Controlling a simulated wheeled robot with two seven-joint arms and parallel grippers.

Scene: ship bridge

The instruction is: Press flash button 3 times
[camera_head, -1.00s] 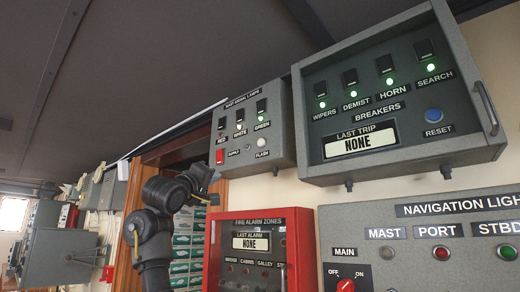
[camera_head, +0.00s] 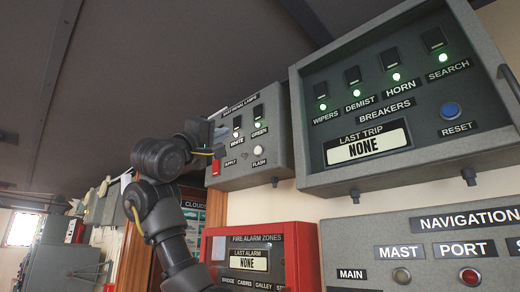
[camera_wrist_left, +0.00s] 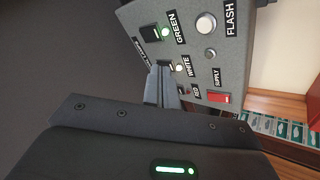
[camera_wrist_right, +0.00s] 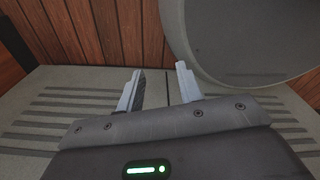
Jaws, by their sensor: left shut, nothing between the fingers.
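The flash button is a round white knob (camera_head: 259,150) above the FLASH label on the grey signal-lamp box (camera_head: 236,178). In the left wrist view the flash button (camera_wrist_left: 206,23) shows unobstructed at the upper right. My left gripper (camera_head: 217,133) is at the left side of that box, left of the button and apart from it. Its fingers (camera_wrist_left: 165,72) are shut and empty, and their tips overlap the view of the red and white switch area; whether they touch the panel cannot be told. My right gripper (camera_wrist_right: 159,78) is open and empty, away from the panels.
The breaker box (camera_head: 408,160) juts out right of the lamp box. A red fire alarm panel (camera_head: 285,240) sits below it, and the navigation panel (camera_head: 350,232) lies lower right. A red supply switch (camera_head: 215,167) is beside my left gripper. White and green lamps are lit.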

